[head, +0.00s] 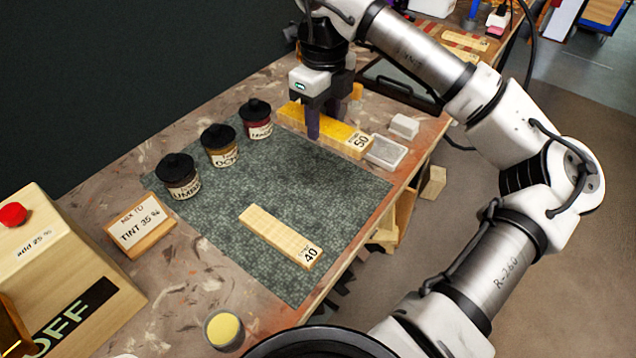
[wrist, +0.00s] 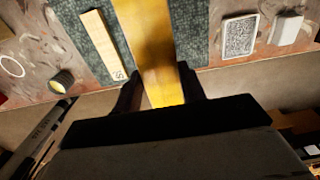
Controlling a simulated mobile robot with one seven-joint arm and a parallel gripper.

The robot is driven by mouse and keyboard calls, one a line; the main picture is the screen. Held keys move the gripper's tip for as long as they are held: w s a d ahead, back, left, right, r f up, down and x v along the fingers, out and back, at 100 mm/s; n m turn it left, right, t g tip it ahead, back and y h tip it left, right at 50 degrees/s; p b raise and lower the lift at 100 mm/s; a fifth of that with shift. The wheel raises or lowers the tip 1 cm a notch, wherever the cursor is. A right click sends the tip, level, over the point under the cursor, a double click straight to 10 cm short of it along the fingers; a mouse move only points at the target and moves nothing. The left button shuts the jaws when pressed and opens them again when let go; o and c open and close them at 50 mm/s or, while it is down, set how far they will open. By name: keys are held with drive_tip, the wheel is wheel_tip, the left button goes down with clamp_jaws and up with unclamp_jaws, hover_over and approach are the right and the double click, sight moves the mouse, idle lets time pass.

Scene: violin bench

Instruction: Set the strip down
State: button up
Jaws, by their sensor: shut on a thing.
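A golden-yellow strip (head: 335,130) with an end label reading 50 lies across the far edge of the dark green mat (head: 352,182) in the head view. My gripper (head: 313,122) points down and is shut on this strip. In the wrist view the strip (wrist: 148,45) runs between the two fingers of my gripper (wrist: 160,90). I cannot tell whether its underside touches the surface. A paler strip (head: 278,235) labelled 40 lies flat on the near part of the mat, apart from my gripper; it also shows in the wrist view (wrist: 103,45).
Three dark-lidded jars (head: 220,148) stand along the mat's left side. A grey rectangular block (head: 386,152) and a white block (head: 404,126) sit right of the held strip. A sign (head: 140,224) and a box with a red button (head: 60,265) stand left. The mat's middle is clear.

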sight(322, 194)
wheel_tip(322, 194, down, 17)
drive_tip(key=shift+f+p, duration=0.1)
drive_tip(key=shift+p, duration=0.8)
drive_tip(key=shift+f, duration=0.2)
drive_tip(key=o, duration=1)
drive_tip(key=shift+r, duration=0.1)
wheel_tip(322, 194, up, 12)
drive_tip(key=b, duration=0.2)
drive_tip(key=shift+r, duration=0.15)
